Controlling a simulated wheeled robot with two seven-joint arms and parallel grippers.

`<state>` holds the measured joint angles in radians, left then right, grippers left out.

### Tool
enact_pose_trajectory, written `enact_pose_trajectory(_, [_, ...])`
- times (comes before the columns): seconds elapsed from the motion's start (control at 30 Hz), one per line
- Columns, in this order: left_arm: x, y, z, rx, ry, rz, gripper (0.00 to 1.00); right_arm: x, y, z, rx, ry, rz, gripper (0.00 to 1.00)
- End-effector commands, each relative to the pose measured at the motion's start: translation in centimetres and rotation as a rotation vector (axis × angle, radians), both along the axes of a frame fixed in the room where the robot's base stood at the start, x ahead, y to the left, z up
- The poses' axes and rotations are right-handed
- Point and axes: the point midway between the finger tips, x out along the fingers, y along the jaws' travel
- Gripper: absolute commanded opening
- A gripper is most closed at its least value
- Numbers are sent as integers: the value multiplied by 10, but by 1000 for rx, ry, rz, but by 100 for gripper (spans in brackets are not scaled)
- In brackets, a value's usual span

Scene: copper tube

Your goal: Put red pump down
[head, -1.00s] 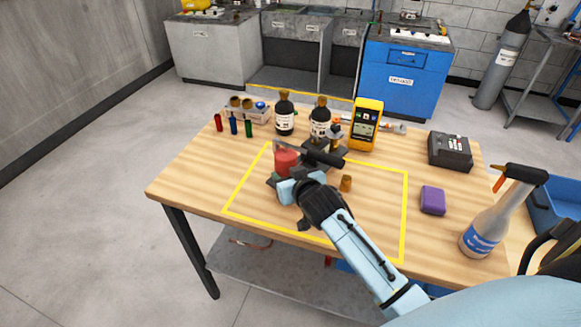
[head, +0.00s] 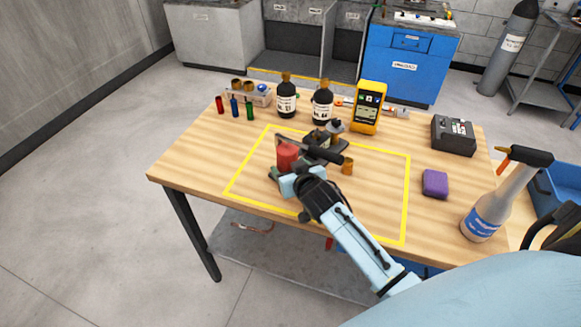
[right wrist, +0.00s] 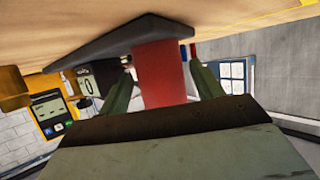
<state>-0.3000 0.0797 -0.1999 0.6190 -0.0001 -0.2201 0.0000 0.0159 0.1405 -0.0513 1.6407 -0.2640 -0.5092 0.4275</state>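The red pump (head: 287,157) is a red cylinder with a dark part, standing inside the yellow outline on the wooden table. My right gripper (head: 289,174) is low around its red body. In the right wrist view the red body (right wrist: 162,75) stands between the two dark green fingers of my right gripper (right wrist: 163,82), with narrow gaps on both sides, so the gripper looks open. The dark part (right wrist: 130,38) lies against the wood in that view. The palm hides the red body's other end. My left gripper is not in view.
Behind are dark bottles (head: 287,100) and a yellow meter (head: 369,106). A purple block (head: 435,184) and spray bottle (head: 490,205) are at right. The front left of the outline is clear.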

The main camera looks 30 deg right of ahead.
Motion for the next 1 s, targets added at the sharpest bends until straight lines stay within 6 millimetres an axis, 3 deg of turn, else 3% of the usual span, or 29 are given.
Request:
enact_pose_trajectory(0.47, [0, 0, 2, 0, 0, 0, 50, -8, 1, 5, 0, -1, 1, 74])
enact_pose_trajectory(1.0, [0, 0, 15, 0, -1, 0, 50, -96, 15, 41, 1, 0, 0, 74])
